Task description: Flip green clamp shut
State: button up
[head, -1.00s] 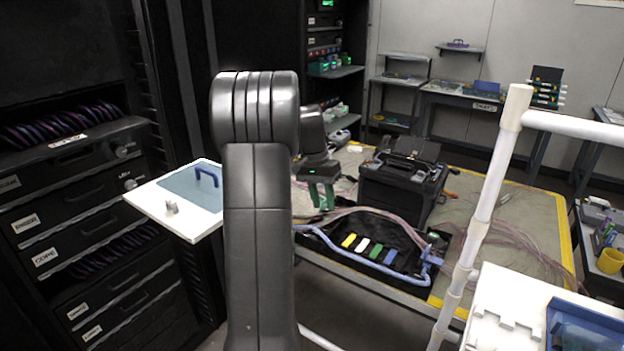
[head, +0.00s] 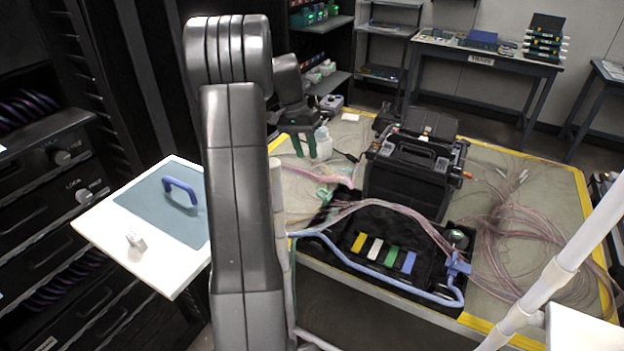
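The green clamp (head: 391,256) is a small bar in a row of coloured bars in the black tray on the table. It sits between the white bar (head: 375,249) and the blue bar (head: 408,262), with the yellow bar (head: 359,243) at the row's left end. I cannot tell from here whether its lid is up or down. My gripper (head: 304,152) has dark green fingers pointing down, with a gap between them. It is beyond and to the left of the tray, above the table, apart from the clamp. It looks empty.
A black splicing machine (head: 415,170) stands behind the tray (head: 345,222). A blue tube (head: 375,287) runs along the tray's front, and pinkish cables (head: 420,220) cross its back. Loose cable coils (head: 505,250) lie right. A white bottle (head: 322,143) stands by my gripper.

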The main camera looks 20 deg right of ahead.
aim_at(322, 198)
jog(key=x, duration=1.1)
jog(key=shift+f+p, duration=0.3)
jog(key=shift+f, duration=0.1)
jog(key=shift+s, duration=0.1)
grip_shut()
